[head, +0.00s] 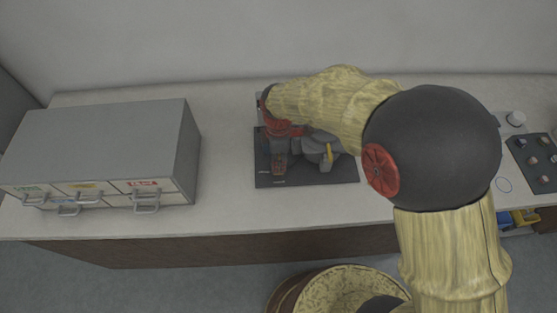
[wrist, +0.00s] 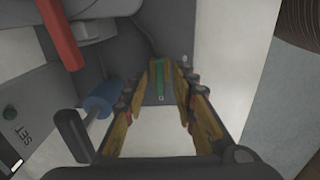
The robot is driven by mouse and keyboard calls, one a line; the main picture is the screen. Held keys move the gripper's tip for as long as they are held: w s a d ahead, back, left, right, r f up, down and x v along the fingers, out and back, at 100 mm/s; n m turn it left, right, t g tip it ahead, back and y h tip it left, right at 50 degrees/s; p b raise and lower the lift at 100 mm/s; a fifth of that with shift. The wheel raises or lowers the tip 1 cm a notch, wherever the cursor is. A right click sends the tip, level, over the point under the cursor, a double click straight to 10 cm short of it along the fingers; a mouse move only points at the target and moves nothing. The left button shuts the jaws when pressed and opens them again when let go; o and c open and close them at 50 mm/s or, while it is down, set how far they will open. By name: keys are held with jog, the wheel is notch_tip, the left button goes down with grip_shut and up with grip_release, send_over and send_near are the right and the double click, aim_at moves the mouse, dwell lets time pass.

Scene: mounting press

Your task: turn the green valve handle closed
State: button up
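The green valve handle (wrist: 160,82) shows in the wrist view as a narrow green bar near the fingertips. My gripper (wrist: 169,72) is open, with its two fingers spread and the green bar lying in the gap between them, closer to the left fingertip. I cannot tell whether either finger touches it. In the head view, my gripper (head: 279,164) points down over the dark base plate (head: 310,180), at the left side of the grey mounting press (head: 318,148). The green handle is hidden there by my arm and gripper.
In the wrist view, a red bar (wrist: 60,35), a blue cylinder (wrist: 100,106) and a black knob (wrist: 72,132) are left of my fingers. A grey drawer cabinet (head: 105,140) stands left; bare counter (head: 225,165) lies between.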

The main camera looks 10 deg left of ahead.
jog(key=shift+c, duration=0.2)
grip_shut()
dwell(0.4)
